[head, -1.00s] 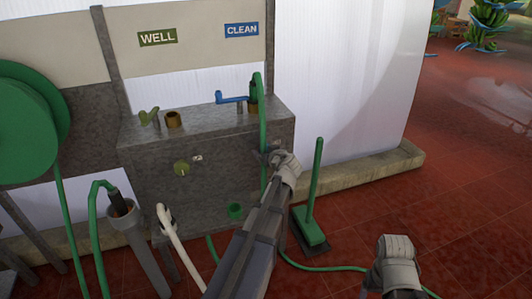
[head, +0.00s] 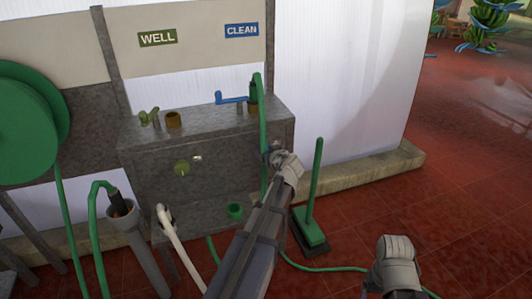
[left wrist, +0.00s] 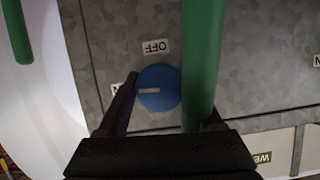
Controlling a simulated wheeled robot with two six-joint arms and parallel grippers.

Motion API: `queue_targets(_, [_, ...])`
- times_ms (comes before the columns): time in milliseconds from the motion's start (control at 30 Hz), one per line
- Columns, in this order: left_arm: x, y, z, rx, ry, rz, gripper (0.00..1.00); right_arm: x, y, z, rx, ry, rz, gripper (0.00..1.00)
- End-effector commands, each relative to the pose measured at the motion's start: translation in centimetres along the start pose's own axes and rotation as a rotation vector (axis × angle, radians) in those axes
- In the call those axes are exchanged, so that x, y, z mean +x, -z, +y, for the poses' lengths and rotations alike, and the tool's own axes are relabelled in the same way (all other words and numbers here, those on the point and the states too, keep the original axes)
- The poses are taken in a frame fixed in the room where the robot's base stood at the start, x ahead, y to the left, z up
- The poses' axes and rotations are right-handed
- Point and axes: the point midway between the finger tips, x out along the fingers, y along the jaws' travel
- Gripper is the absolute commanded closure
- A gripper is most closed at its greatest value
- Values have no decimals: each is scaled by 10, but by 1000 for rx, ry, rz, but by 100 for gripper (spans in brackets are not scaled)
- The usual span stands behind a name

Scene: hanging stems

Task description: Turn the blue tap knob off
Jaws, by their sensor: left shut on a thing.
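The blue tap knob (left wrist: 166,98) shows in the left wrist view on the grey metal face, between the fingers of my left gripper (left wrist: 160,92). The gripper is shut on it. The knob's white mark lies sideways, pointing to the picture's left toward a partly hidden label. The OFF label (left wrist: 155,46) appears upside down above the knob. A green hose (left wrist: 202,65) crosses beside the knob and hides most of the right finger. In the head view my left gripper (head: 272,151) is at the box's right end and mostly covers the knob. My right gripper (head: 396,264) is low right; its fingers are hidden.
A blue lever tap (head: 232,99) stands on top under the CLEAN sign (head: 241,30). A green broom (head: 314,195) stands just right of my left arm. Open red floor (head: 475,215) lies right.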

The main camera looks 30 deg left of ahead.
Motion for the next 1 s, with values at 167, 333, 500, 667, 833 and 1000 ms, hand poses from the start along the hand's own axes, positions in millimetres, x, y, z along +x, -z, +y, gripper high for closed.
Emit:
queue_targets(167, [1, -1, 1, 117, 48, 0, 88, 3, 0, 0, 0, 0, 0, 20])
queue_targets(333, [1, -2, 1, 262, 109, -1, 88, 7, 0, 0, 0, -1, 0, 20])
queue_targets(500, [1, -3, 1, 412, 171, -2, 88, 13, 1, -1, 0, -2, 0, 20])
queue_targets(667, [1, -3, 0, 552, 230, -3, 88, 21, 1, -1, -1, -3, 0, 20])
queue_targets(833, [1, -4, 0, 702, 290, -3, 88, 30, 2, -2, -1, -5, 0, 20])
queue_targets(1000, [1, -4, -1, 850, 352, -3, 88, 41, 2, -2, -2, -7, 0, 20])
